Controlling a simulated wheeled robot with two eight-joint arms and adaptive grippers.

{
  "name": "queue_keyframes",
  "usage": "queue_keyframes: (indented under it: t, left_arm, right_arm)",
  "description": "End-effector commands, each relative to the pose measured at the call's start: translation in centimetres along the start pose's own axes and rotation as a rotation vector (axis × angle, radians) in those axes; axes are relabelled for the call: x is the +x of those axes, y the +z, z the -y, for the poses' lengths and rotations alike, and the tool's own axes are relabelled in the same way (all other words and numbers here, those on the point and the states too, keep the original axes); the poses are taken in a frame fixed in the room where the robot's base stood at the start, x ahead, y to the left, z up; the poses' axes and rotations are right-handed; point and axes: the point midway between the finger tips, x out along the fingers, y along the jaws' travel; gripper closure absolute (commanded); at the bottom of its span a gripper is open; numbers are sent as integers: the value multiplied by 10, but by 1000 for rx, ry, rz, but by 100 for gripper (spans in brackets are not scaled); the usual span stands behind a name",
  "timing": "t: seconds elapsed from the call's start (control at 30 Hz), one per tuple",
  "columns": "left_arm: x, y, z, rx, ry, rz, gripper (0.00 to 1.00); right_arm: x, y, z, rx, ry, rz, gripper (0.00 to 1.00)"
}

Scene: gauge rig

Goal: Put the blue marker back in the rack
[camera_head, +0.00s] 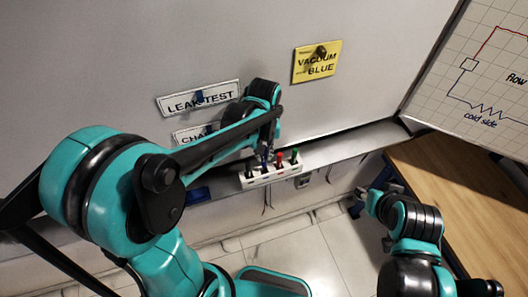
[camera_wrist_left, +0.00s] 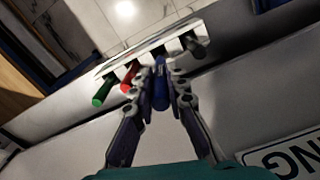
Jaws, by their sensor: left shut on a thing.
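The white rack (camera_head: 270,178) stands on the ledge along the wall and also shows in the left wrist view (camera_wrist_left: 150,47). It holds a green marker (camera_head: 294,156), a red marker (camera_head: 280,158) and a black marker (camera_head: 250,168). My left gripper (camera_wrist_left: 161,86) is shut on the blue marker (camera_wrist_left: 160,94), at the rack between the red and black markers. The marker's far end meets the rack in the picture; I cannot tell how deep it sits. My right gripper (camera_head: 368,203) is low at the right, away from the rack; its jaws are unclear.
A LEAK TEST sign (camera_head: 198,98) and a second, partly covered sign are on the wall behind my left arm. A yellow VACUUM BLUE note (camera_head: 317,62) hangs higher. A whiteboard (camera_head: 485,75) and wooden table (camera_head: 470,205) are at the right. The ledge right of the rack is clear.

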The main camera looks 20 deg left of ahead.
Motion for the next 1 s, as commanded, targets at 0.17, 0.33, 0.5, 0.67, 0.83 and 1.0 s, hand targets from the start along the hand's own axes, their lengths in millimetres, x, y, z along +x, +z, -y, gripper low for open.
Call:
queue_keyframes:
  t: [0.17, 0.33, 0.5, 0.67, 0.83, 1.0]
  left_arm:
    - [7, 0, 0, 0, 0, 0, 100]
    - [13, 0, 0, 0, 0, 0, 100]
    - [18, 0, 0, 0, 0, 0, 100]
    - [23, 0, 0, 0, 0, 0, 100]
    - [28, 0, 0, 0, 0, 0, 100]
    - [34, 0, 0, 0, 0, 0, 100]
  right_arm:
    - [5, 4, 0, 0, 0, 0, 60]
    - [9, 7, 0, 0, 0, 0, 60]
    - [13, 9, 0, 0, 0, 0, 60]
    - [17, 12, 0, 0, 0, 0, 60]
    - [20, 15, 0, 0, 0, 0, 60]
    - [24, 17, 0, 0, 0, 0, 60]
